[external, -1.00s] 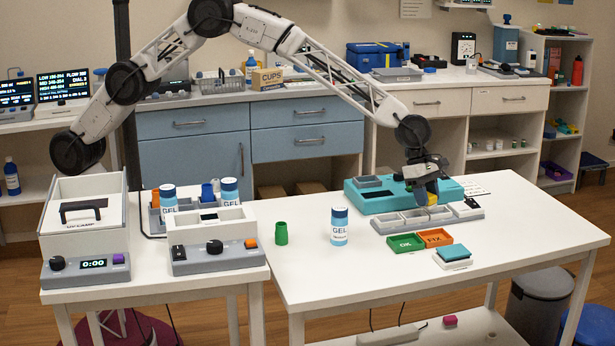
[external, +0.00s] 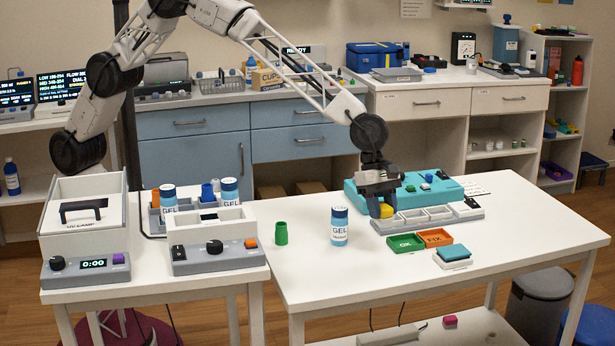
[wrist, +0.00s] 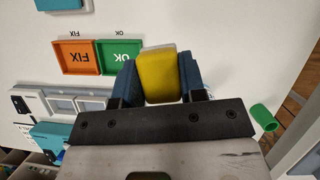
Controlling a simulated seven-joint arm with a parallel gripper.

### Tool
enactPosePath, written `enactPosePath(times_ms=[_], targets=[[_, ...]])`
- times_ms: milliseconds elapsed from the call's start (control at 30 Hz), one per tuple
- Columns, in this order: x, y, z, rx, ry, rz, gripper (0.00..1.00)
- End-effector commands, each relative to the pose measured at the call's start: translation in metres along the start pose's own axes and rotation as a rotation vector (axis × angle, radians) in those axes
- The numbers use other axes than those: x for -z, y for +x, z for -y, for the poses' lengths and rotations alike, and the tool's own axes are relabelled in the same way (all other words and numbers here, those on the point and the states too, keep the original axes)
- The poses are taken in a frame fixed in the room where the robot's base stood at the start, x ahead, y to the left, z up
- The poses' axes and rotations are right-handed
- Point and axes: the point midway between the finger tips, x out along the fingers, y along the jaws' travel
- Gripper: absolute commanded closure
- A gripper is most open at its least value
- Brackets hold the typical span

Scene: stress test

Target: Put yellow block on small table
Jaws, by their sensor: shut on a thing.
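My gripper (external: 381,208) is shut on the yellow block (wrist: 157,77). In the wrist view the block sits between the two blue fingers. In the external view the yellow block (external: 386,211) shows at the fingertips, over the left end of the row of grey-white trays (external: 413,217). I cannot tell how high it is above them. The white table (external: 480,270) on the right carries the trays. A smaller white table (external: 155,294) stands at the left with the lamp box on it.
A green OK tray (external: 406,244) and an orange FIX tray (external: 437,237) lie in front of the row. A GEL bottle (external: 339,226) and a green cup (external: 281,233) stand to the left. The teal case (external: 447,190) is behind.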

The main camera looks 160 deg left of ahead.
Motion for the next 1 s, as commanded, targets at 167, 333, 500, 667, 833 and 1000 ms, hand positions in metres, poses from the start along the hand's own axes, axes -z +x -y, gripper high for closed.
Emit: enactPosePath(times_ms=[167,333,500,667,833,1000], targets=[[-0.022,-0.007,0.069,0.026,0.063,0.001,0.89],[-0.035,-0.014,0.131,0.048,0.119,0.002,0.89],[-0.044,-0.022,0.193,0.072,0.176,0.001,0.89],[-0.047,-0.03,0.252,0.095,0.23,0.0,0.89],[-0.047,-0.041,0.312,0.118,0.285,0.001,0.89],[-0.042,-0.051,0.371,0.142,0.343,0.0,0.89]])
